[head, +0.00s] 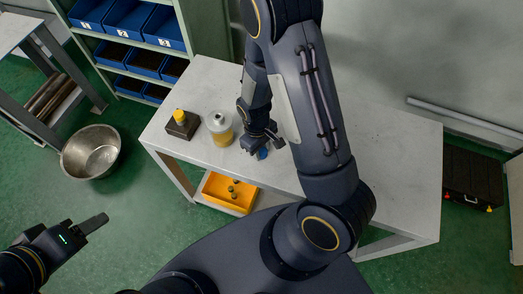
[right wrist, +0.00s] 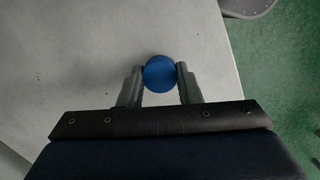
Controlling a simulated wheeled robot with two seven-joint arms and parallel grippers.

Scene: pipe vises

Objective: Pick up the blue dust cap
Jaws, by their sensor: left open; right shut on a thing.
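The blue dust cap (right wrist: 159,73) is round and sits between the two fingers of my right gripper (right wrist: 160,78) in the right wrist view. Both fingertips touch its sides, so the gripper is shut on it. In the head view the cap (head: 262,154) shows small at the fingertips of my right gripper (head: 264,144), over the white table near its front edge. I cannot tell whether the cap touches the tabletop. My left gripper (head: 92,228) is at the lower left of the head view, over the green floor, away from the table, and holds nothing visible.
On the white table (head: 390,150) stand a grey-and-yellow container (head: 219,128) and a dark block with a yellow top (head: 182,122), left of my right gripper. An orange bin (head: 229,193) is below the tabletop. A metal bowl (head: 91,152) stands on the floor.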

